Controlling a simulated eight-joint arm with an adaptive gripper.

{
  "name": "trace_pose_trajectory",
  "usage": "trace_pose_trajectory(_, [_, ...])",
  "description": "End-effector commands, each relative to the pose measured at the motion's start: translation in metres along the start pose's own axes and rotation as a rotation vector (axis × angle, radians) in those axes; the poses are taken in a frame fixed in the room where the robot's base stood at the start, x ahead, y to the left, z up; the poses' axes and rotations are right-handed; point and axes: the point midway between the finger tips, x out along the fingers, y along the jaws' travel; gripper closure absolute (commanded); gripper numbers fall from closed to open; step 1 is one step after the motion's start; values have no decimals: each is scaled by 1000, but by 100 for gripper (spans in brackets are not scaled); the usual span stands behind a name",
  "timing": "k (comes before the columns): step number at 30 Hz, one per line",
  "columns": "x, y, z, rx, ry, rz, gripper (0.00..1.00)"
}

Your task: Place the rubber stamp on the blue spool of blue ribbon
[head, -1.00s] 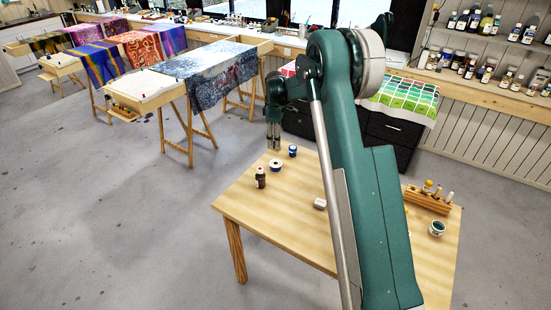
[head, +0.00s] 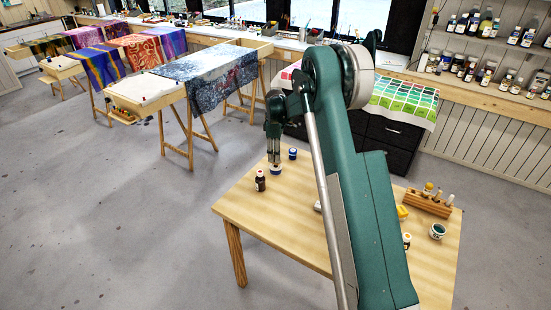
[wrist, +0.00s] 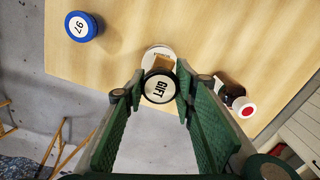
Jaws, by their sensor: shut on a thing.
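My gripper (wrist: 162,88) is shut on the rubber stamp (wrist: 158,86), whose round pale top reads GIFT. A tan wooden part of the stamp (wrist: 163,63) shows just beyond that top. I cannot tell whether stamp and spool touch.
A brown bottle (head: 260,181) is on the other side, near the table edge. A wooden rack (head: 428,203) and a jar (head: 437,231) stand at the right. My arm hides part of the wooden table (head: 255,220).

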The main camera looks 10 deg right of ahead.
Motion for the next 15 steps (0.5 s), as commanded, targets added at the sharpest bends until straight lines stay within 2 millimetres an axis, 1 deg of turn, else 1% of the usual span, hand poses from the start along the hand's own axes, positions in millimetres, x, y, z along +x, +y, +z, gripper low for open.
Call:
trace_pose_trajectory(1, [6, 0, 0, 0, 0, 0, 85])
trace_pose_trajectory(5, [16, 0, 0, 0, 0, 0, 85])
trace_pose_trajectory(15, [18, 0, 0, 0, 0, 0, 85])
